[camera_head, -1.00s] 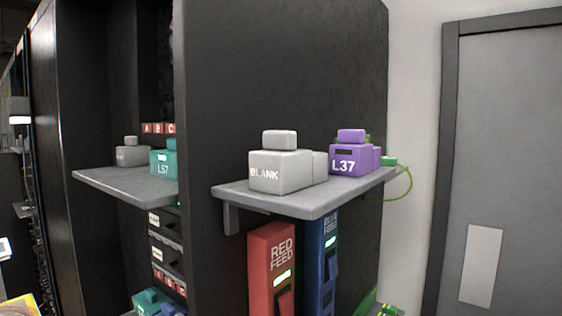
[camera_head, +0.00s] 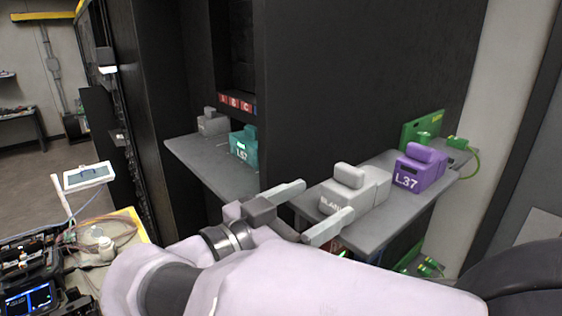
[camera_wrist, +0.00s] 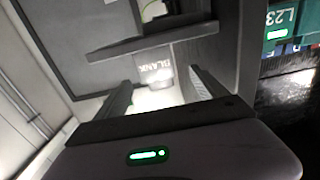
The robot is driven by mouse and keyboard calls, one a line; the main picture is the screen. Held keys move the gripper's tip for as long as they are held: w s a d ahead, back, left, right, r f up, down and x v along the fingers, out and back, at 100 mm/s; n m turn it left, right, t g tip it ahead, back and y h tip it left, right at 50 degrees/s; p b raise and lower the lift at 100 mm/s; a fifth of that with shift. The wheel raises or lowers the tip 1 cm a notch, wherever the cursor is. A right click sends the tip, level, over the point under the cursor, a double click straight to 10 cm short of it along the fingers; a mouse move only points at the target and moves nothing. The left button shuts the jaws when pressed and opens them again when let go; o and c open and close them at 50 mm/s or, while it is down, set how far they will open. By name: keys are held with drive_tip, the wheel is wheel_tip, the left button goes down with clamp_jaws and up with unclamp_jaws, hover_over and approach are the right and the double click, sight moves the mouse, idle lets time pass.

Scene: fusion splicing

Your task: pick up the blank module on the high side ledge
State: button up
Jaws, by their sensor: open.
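The blank module (camera_head: 362,190), a light grey block with a raised top and the word BLANK, sits on the high side ledge (camera_head: 380,228). My gripper (camera_head: 328,198) is open and empty, its fingers pointing at the module's labelled front. In the head view one finger reaches left of the module and the other crosses in front of its lower front. In the wrist view the module (camera_wrist: 156,70) shows between the open fingers (camera_wrist: 160,82), beyond their tips or near them; I cannot tell the exact gap. The module's lower front is partly hidden by a finger.
A purple L37 module (camera_head: 420,168) stands right of the blank one on the ledge. Another shelf (camera_head: 205,165) at left holds a grey module (camera_head: 213,122) and a teal L57 module (camera_head: 244,145). A dark cabinet wall (camera_head: 340,80) stands behind the ledge.

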sight(349, 188)
drive_tip(key=shift+x, duration=1.2)
drive_tip(key=p+x, duration=0.2)
drive_tip(key=x, duration=0.4)
drive_tip(key=shift+s+d, duration=0.1)
drive_tip(key=shift+s, duration=0.25)
drive_tip(key=shift+c, duration=0.9)
drive_tip(key=c, duration=1.4)
drive_tip(key=shift+o, duration=0.2)
